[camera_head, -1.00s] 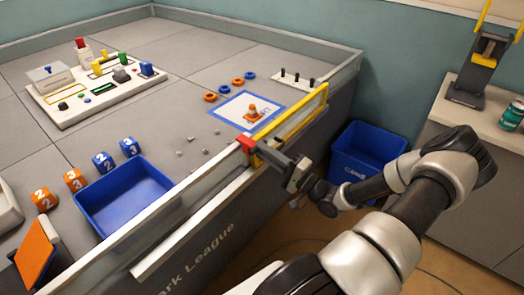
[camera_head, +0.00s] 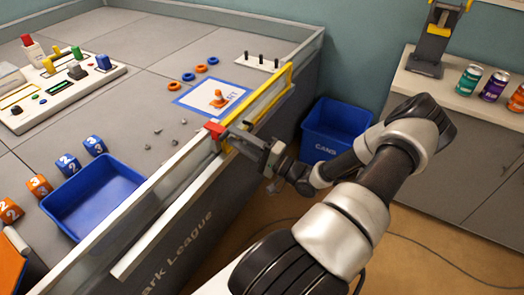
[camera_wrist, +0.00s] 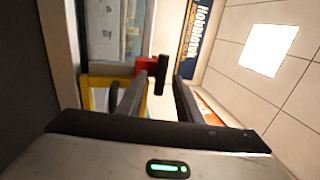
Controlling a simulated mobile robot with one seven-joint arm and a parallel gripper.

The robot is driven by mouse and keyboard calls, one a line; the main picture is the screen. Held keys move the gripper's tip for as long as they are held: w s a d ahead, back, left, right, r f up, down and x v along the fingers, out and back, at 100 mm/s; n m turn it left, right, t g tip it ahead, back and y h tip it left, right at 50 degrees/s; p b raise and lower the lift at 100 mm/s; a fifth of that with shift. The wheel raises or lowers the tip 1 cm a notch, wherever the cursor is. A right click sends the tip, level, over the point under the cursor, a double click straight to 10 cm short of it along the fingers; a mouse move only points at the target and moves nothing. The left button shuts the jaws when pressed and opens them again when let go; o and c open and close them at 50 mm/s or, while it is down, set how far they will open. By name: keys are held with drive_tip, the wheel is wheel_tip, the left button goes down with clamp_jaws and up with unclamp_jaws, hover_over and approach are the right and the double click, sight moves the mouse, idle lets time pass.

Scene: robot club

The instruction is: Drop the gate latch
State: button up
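The gate (camera_head: 262,104) is a yellow-framed panel in the arena wall, and it looks closed. The red latch piece (camera_head: 214,130) sits at the gate's near end, on top of the wall. It also shows in the wrist view (camera_wrist: 146,66), with a black bar-like part (camera_wrist: 161,74) beside it. My gripper (camera_head: 232,136) reaches in from the right, close to the latch. In the wrist view its fingers (camera_wrist: 160,88) are apart, and the black part appears between or just beyond their tips. I cannot tell whether they touch it.
A blue tray (camera_head: 58,211) and numbered cubes (camera_head: 67,163) lie inside the arena. An orange cone (camera_head: 219,98) stands on a blue-edged mat behind the gate. A blue bin (camera_head: 337,126) stands on the floor right of the wall. A cabinet (camera_head: 455,125) with cans is further right.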

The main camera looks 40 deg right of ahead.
drive_tip(key=p+v, duration=0.1)
drive_tip(key=v, duration=1.4)
drive_tip(key=shift+s+p, duration=0.4)
